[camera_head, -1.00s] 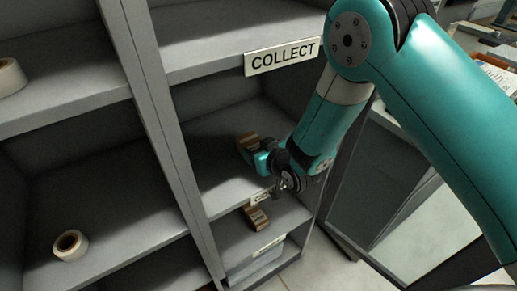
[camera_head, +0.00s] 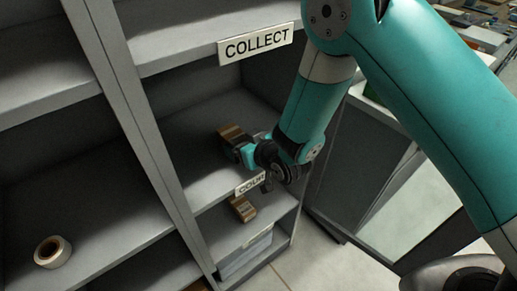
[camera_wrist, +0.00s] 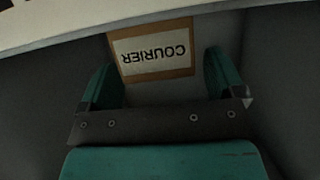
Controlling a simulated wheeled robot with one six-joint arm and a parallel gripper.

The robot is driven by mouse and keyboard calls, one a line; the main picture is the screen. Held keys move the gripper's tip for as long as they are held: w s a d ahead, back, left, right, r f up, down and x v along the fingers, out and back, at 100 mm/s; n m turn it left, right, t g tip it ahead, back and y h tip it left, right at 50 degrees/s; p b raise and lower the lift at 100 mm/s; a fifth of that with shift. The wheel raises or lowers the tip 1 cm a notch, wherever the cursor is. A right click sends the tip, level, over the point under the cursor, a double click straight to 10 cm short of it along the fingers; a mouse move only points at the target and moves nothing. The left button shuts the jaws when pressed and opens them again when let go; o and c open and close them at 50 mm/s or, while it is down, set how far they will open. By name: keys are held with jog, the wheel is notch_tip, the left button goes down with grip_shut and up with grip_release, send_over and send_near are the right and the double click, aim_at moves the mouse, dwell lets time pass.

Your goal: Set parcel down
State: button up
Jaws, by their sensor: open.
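The parcel (camera_head: 231,134), a brown box, sits on the middle shelf (camera_head: 190,168), whose front-edge label is partly covered and begins "COUR". In the wrist view the parcel (camera_wrist: 153,50) shows a white "COURIER" label, upside down in the picture. My gripper (camera_head: 238,149) reaches into this compartment from the right. Its teal fingers stand apart on either side of the parcel in the wrist view (camera_wrist: 161,62), with dark gaps beside it. The gripper is open. The parcel's underside and its contact with the shelf are hidden.
A "COLLECT" sign (camera_head: 256,43) is on the shelf edge above. Another brown box (camera_head: 242,207) stands on the shelf below, with a pale bin (camera_head: 246,257) under it. A tape roll (camera_head: 53,252) lies in the left bay. An upright divider (camera_head: 128,103) separates the bays.

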jog(key=s+d+r+g+h+b, duration=0.1)
jog(key=s+d+r+g, duration=0.2)
jog(key=s, duration=0.6)
jog(key=s+d+r+g+h, duration=0.1)
jog(key=s+d+r+g, duration=0.3)
jog(key=s+d+r, duration=0.3)
jog(key=s+d+r+g+h+b, duration=0.1)
jog(key=s+d+r+g, duration=0.3)
jog(key=s+r, duration=0.6)
jog(key=shift+s+d+b, duration=0.35)
jog(key=shift+s+d, duration=0.1)
jog(key=shift+s, duration=0.3)
jog(key=shift+r, duration=0.1)
